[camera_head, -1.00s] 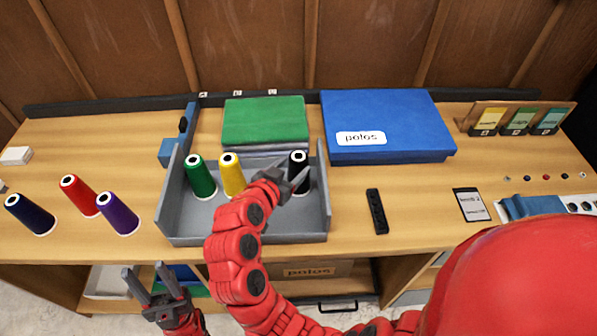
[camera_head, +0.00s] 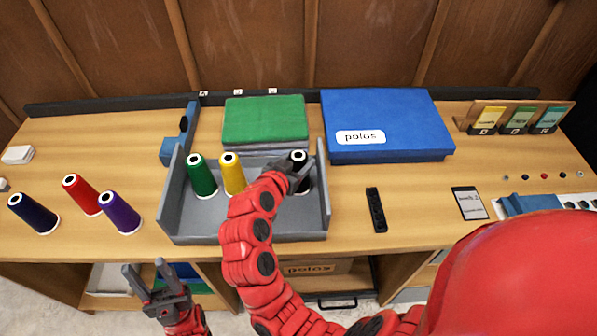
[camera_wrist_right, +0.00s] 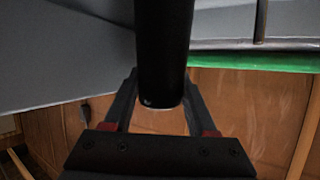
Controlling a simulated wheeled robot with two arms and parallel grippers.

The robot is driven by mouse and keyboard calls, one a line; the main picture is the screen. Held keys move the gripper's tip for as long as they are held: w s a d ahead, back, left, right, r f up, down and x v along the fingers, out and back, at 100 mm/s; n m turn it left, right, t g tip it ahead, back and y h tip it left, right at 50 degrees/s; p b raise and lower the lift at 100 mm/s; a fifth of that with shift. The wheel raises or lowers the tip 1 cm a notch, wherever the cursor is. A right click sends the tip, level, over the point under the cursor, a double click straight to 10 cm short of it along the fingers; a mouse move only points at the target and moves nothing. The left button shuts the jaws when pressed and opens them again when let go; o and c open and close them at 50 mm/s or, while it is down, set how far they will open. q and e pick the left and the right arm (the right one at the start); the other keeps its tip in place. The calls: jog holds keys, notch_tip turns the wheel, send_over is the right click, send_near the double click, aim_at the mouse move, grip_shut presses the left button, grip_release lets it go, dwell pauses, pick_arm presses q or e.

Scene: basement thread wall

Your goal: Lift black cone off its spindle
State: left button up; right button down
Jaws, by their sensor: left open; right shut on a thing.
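The black cone (camera_head: 306,183) stands at the right end of the grey tray (camera_head: 250,229). In the right wrist view the black cone (camera_wrist_right: 165,50) sits between the two fingers of my right gripper (camera_wrist_right: 160,105). My left gripper (camera_head: 150,275) is open and empty, low in front of the table's front edge.
A green cone (camera_head: 202,178) and a yellow cone (camera_head: 232,175) stand in the tray. Red (camera_head: 80,194), purple (camera_head: 120,212) and dark blue (camera_head: 33,213) cones stand on the table at left. A blue box (camera_head: 395,115) and green cloth stack (camera_head: 264,118) lie behind.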

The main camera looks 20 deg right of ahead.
notch_tip(320, 180, up, 18)
jog(key=b, duration=0.1)
dwell(0.5)
jog(key=shift+r, duration=0.1)
notch_tip(320, 180, up, 4)
jog(key=shift+f+p, duration=0.1)
jog(key=shift+p, duration=0.85)
jog(key=shift+f, duration=0.1)
